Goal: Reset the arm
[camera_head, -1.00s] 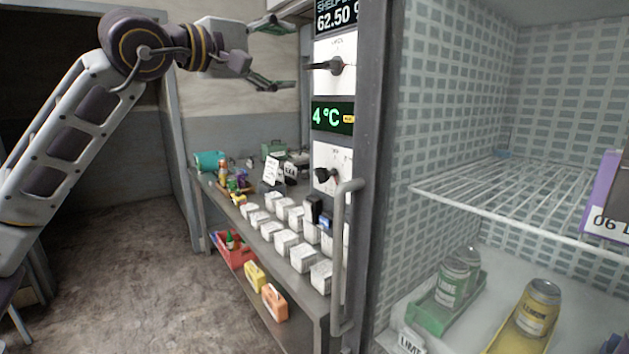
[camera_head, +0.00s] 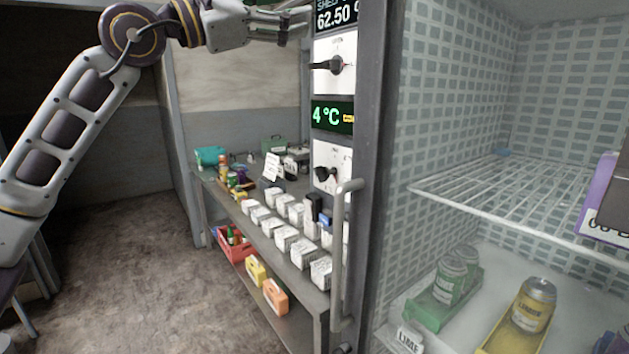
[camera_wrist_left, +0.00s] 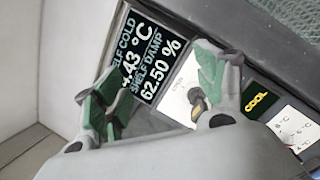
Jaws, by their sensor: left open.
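My left gripper (camera_head: 282,22) is at the top of the head view, beside the freezer's control column. In the left wrist view its two green-padded fingers (camera_wrist_left: 158,95) are apart with nothing between them. Behind them is a black display (camera_wrist_left: 150,55) reading shelf cold and shelf damp, 62.50 %. An upper knob (camera_head: 334,65) and a lower knob (camera_head: 326,174) sit on white panels, with a green 4 °C readout (camera_head: 331,116) between them. The upper knob's handle points left in the head view. My right gripper is not in view.
The freezer on the right has a vertical door handle (camera_head: 342,255), a wire shelf (camera_head: 500,195), green cans (camera_head: 450,278) and a yellow can (camera_head: 534,303). A bench (camera_head: 310,303) with rows of white boxes stands left of the column. The floor (camera_head: 130,270) further left is clear.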

